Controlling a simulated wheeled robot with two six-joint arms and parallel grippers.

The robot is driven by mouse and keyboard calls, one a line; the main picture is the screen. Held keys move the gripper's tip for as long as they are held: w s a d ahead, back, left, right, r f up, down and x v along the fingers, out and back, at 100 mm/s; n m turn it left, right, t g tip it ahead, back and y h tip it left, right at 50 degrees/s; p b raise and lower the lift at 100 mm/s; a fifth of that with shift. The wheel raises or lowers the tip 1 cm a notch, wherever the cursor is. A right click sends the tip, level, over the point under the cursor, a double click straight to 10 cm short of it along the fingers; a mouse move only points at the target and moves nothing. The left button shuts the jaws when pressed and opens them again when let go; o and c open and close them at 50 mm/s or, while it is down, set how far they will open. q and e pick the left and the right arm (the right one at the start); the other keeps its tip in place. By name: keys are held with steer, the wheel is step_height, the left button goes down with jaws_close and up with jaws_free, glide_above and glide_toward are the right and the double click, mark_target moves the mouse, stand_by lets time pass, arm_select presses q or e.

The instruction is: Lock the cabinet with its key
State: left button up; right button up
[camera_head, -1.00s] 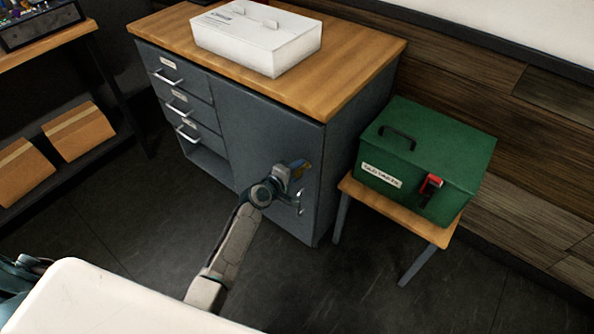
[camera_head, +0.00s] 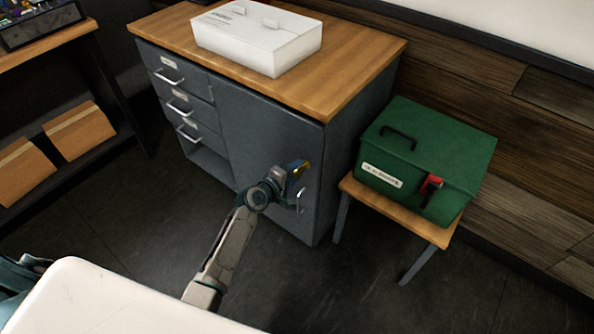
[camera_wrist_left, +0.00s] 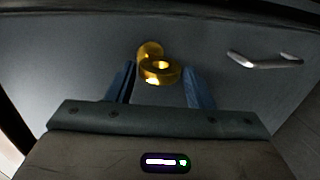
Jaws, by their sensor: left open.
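The grey cabinet (camera_head: 262,140) stands ahead with its plain door shut or nearly shut. A gold key (camera_wrist_left: 160,72) shows in the left wrist view at a round gold lock (camera_wrist_left: 150,50) on the door, with its ring-shaped bow facing me. The handle also shows in the left wrist view (camera_wrist_left: 265,60). My right gripper is out of view.
A white case (camera_head: 256,40) lies on the cabinet's wooden top (camera_head: 340,85). A green box (camera_head: 430,150) sits on a small wooden stool (camera_head: 395,214) to the right. Cardboard boxes (camera_head: 78,130) are on a shelf at left. The floor before the cabinet is clear.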

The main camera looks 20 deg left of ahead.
arm_select(q)
steer(key=v, duration=0.9)
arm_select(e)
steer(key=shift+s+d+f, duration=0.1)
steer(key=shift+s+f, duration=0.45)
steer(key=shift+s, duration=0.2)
arm_select(q)
steer(key=shift+r, duration=0.1)
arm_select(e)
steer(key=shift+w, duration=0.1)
